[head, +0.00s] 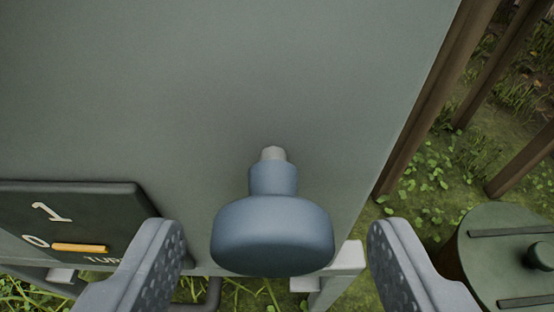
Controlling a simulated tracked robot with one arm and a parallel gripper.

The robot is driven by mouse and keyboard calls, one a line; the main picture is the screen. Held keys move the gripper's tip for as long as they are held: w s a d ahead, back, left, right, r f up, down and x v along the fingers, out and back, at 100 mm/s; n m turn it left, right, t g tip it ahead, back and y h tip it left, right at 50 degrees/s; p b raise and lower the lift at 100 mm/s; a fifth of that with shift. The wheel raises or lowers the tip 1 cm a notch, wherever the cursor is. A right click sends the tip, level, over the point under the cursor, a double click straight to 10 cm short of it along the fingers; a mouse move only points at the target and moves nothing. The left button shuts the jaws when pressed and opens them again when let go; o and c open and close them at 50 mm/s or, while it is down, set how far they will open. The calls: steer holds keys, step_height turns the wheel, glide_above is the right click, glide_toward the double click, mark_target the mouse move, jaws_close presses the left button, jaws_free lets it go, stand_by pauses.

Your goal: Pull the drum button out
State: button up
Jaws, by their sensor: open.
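The drum button (272,235) is a blue-grey rounded knob on a narrower collar, with a short pale stem joining it to a large grey-green panel (230,80). It sits near the middle of the head view, low in the picture. My gripper (272,245) is open, with one grey, dimpled finger on each side of the knob. Clear gaps show between the knob and both fingers, and neither touches it. The lower ends of the fingers run out of the picture.
A dark switch plate (75,225) with "1", "0" and an orange bar is on the panel at left. A green lidded drum (510,255) stands at lower right. Brown posts (440,90) rise from the grass at right. A pale metal frame (340,272) shows below the panel.

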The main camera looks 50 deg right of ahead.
steer(key=shift+x, duration=1.35)
